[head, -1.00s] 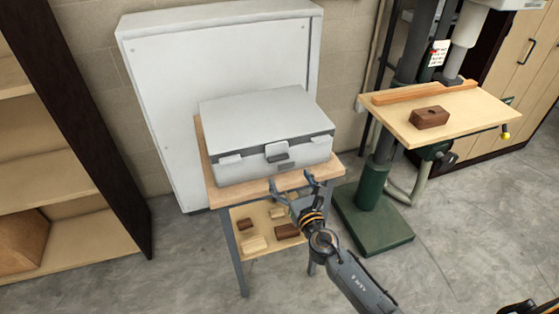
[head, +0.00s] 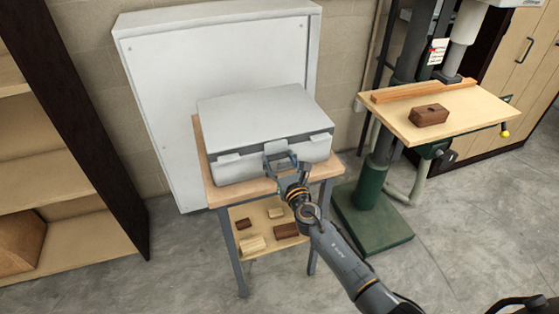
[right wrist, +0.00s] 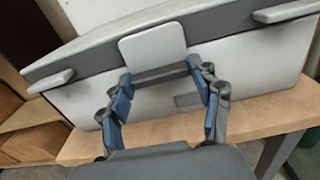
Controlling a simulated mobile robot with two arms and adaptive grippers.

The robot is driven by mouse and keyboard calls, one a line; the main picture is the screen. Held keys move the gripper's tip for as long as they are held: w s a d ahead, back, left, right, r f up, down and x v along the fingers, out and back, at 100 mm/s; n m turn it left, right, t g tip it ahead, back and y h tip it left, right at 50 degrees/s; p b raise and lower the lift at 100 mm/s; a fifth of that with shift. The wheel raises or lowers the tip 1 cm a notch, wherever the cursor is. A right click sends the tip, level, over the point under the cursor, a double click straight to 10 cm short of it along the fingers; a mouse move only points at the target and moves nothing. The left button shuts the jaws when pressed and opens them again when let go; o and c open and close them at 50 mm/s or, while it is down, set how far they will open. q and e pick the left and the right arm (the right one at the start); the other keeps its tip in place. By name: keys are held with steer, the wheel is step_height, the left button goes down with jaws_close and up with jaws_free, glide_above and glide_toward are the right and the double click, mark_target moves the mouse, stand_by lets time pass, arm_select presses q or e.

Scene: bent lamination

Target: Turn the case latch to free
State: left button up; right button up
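The grey case (head: 258,105) lies closed on a small wooden-topped table, with its front towards me. In the right wrist view the case latch (right wrist: 153,47) is a pale plate at the middle of the front, with a dark bar (right wrist: 160,75) under it. My left gripper is not in view.
The table's wooden top (head: 222,198) shows in front of the case. Several wood blocks (head: 252,243) lie on its lower shelf. A white cabinet (head: 160,100) stands close behind. A drill press with a wooden table (head: 470,110) stands to the right, and shelving (head: 60,165) to the left.

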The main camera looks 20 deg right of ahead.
mark_target(268, 150)
steer(key=c, duration=0.3)
steer(key=m, duration=0.2)
steer(key=a+m+b, duration=0.1)
steer(key=shift+m, duration=0.4)
steer(key=m, duration=0.3)
steer(key=m+b, duration=0.1)
steer(key=shift+a+r+m, duration=0.3)
steer(key=shift+a+r, duration=0.05)
steer(key=m, duration=0.4)
steer(key=shift+a+r+m, duration=0.3)
steer(key=shift+r, duration=0.1)
steer(key=shift+a+r+m, duration=0.1)
steer(key=shift+r+m, duration=0.2)
steer(key=shift+m, duration=0.95)
steer(key=shift+r+m, duration=0.25)
steer(key=shift+m, duration=1)
